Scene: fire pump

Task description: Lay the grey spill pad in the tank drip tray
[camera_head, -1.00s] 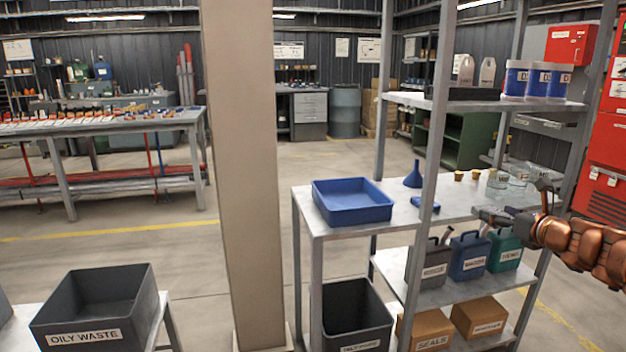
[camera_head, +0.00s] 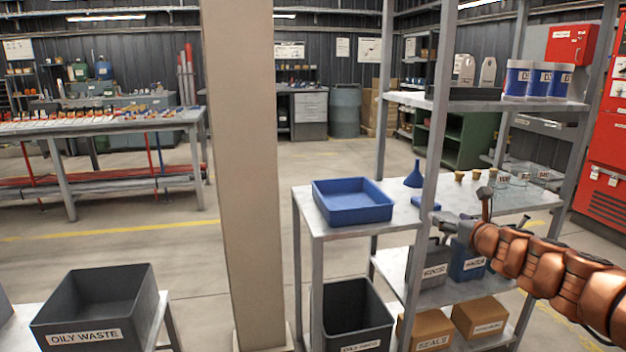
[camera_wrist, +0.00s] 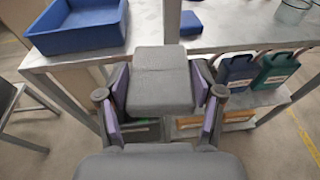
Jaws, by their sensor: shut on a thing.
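My gripper (camera_wrist: 160,115) is shut on the grey spill pad (camera_wrist: 161,78), a soft-looking grey block between its two fingers in the wrist view. In the head view my gripper (camera_head: 446,219) is beside the shelf's front post, and the pad is hard to make out there. A blue open tray (camera_head: 352,203), likely the tank drip tray, sits empty on the shelf's middle board, left of my gripper. It also shows at the upper left of the wrist view (camera_wrist: 78,41), apart from the pad.
The metal shelf (camera_head: 470,206) has a front post (camera_head: 428,190) between my gripper and the tray. A blue funnel (camera_head: 414,176), a small blue block and several small jars stand on the same board. Labelled cans (camera_head: 467,262) stand below. An oily waste bin (camera_head: 98,308) is at lower left.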

